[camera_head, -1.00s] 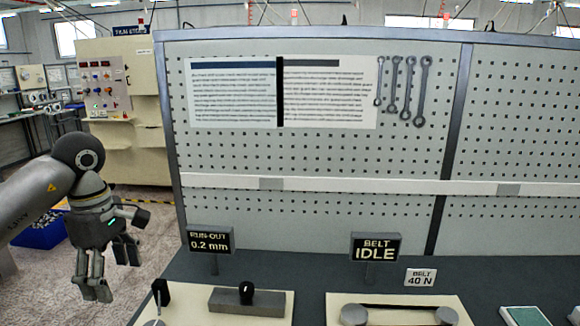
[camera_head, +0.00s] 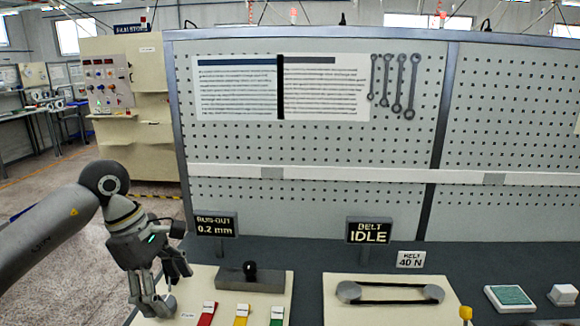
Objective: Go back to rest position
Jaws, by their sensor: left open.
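My left gripper (camera_head: 164,288) hangs from the arm at the left of the head view, fingers pointing down and spread open with nothing between them. It shows in front of the left end of the bench, over the left edge of a cream plate (camera_head: 262,304). The fingers partly cover what lies behind them there. My right gripper is not in view.
The plate holds a grey block with a black knob (camera_head: 250,280) and red (camera_head: 207,314), yellow (camera_head: 241,315) and green (camera_head: 277,316) tags. Right of it is a belt on two pulleys (camera_head: 390,293), then a green-topped pad (camera_head: 510,298). A pegboard (camera_head: 310,150) stands behind.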

